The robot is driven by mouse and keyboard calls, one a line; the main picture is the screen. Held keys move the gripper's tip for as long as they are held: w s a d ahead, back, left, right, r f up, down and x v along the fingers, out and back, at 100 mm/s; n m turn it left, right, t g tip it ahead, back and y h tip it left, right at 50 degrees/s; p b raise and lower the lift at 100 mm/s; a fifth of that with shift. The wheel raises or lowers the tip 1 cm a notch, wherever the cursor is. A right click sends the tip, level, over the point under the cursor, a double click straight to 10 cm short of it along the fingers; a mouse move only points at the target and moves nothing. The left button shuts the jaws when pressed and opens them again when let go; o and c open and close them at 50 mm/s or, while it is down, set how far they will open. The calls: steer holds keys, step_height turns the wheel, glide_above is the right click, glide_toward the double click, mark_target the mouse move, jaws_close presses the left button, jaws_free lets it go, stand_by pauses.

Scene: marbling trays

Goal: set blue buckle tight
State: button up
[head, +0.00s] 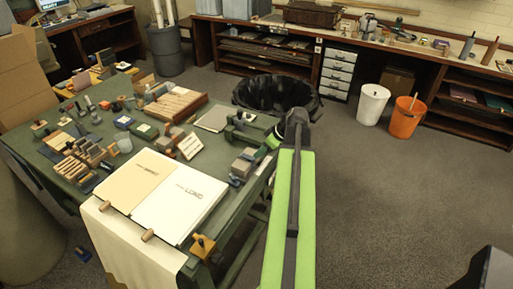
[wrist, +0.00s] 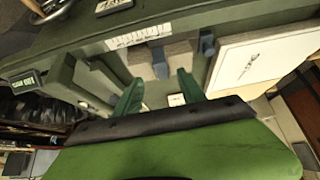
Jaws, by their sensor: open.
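My gripper (wrist: 160,92) is open in the wrist view, its two green fingers apart with no object seen between them. Beyond the fingertips is a grey block (wrist: 180,55) at the table edge, with a dark blue upright piece (wrist: 208,42) at its right and another blue piece (wrist: 160,66) on its front. I cannot tell which is the buckle or how tight it is. In the head view a grey block (head: 245,160) sits at the table's right edge, with small blue parts (head: 236,181) by it. My gripper there is partly hidden by my arm, close to this block.
The green table (head: 105,178) carries white and tan sheets (head: 180,207), wooden blocks and small tools. A black tub (head: 275,92) stands behind my arm. A white bucket (head: 372,104) and an orange bucket (head: 406,117) stand at the right.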

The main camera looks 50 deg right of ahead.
steer(key=p+v, duration=0.7)
steer(key=v, duration=0.4)
steer(key=shift+p, duration=0.4)
steer(key=shift+r, duration=0.15)
